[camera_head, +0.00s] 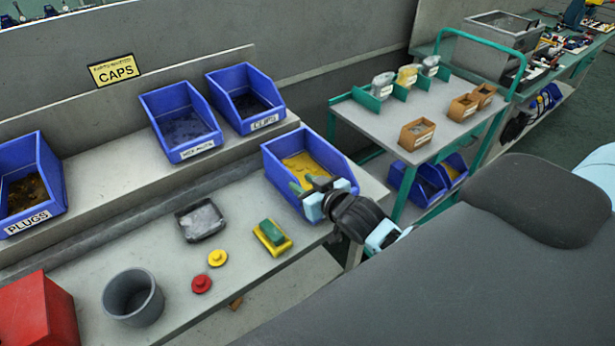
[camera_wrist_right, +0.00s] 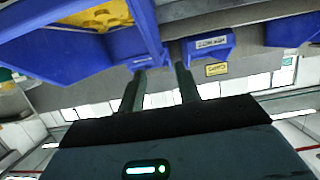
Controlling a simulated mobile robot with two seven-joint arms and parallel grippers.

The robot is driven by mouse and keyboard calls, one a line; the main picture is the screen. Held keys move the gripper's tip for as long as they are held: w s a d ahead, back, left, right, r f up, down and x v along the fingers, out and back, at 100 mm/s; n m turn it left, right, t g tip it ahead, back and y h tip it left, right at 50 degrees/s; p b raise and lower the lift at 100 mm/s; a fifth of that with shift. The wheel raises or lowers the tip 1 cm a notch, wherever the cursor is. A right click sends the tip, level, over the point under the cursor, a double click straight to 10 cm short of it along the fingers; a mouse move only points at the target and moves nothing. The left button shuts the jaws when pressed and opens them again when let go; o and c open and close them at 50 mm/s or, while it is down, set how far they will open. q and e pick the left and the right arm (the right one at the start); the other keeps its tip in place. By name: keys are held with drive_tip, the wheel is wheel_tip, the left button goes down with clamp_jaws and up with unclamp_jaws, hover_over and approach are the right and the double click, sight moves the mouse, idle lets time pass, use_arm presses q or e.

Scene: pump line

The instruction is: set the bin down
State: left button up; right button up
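A blue bin (camera_head: 281,180) with yellow parts inside is at the right end of the grey bench, close over or on its top; any gap beneath is hard to see. Its near end is partly hidden by my right gripper (camera_head: 309,191). In the right wrist view the bin (camera_wrist_right: 146,22) is very close, and its wall reaches between the fingertips of the right gripper (camera_wrist_right: 161,68). The fingers stand a little apart and look shut on that wall. My left gripper is not in view.
A green-and-yellow block (camera_head: 272,237), a dark tray (camera_head: 201,221), yellow and red knobs, a grey tub (camera_head: 132,298) and a red box (camera_head: 38,312) stand on the bench. Blue bins line the shelf behind. A green-framed cart (camera_head: 420,120) stands to the right.

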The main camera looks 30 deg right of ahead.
sight(295, 178)
drive_tip(key=shift+x, duration=3.65)
drive_tip(key=shift+f, duration=0.1)
clamp_jaws()
